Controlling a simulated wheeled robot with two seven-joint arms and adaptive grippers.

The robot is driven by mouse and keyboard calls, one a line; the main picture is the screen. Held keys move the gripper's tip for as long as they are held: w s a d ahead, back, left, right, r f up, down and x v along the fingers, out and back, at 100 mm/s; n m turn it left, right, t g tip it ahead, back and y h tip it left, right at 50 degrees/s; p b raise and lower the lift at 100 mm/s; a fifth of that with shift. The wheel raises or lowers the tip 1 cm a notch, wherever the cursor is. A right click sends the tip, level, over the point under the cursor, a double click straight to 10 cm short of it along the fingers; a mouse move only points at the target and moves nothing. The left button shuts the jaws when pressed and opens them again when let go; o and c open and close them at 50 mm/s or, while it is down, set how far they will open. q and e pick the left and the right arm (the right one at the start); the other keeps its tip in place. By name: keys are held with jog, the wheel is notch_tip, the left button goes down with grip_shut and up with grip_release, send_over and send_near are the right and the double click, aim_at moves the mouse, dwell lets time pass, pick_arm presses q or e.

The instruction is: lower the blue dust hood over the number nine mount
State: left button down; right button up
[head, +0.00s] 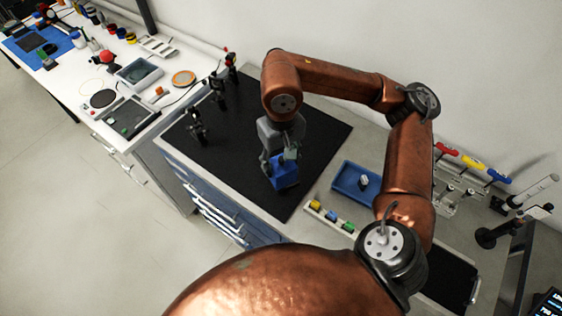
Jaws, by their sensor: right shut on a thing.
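My right gripper (278,165) points down over the black mat (319,131) and is shut on the blue dust hood (285,177). The hood is a small blue box shape near the front edge of the mat. I cannot tell whether it touches the mat or hangs just above it. A small grey-green part shows at the gripper by the hood's top. Dark mounts stand on the mat: one at the left (197,126), one farther back (218,90) and one with red parts (231,68). No number is readable, so I cannot tell which is number nine. My left gripper is out of view.
A blue tray (347,187) with a small white item lies right of the mat. A pale strip with coloured blocks (331,217) lies in front of it. A white side bench (130,48) holds several trays and parts. The mat's right-back area is clear.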

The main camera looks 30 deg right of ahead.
jog(key=o, duration=1.1)
notch_tip(320, 180, up, 12)
dwell(0.6)
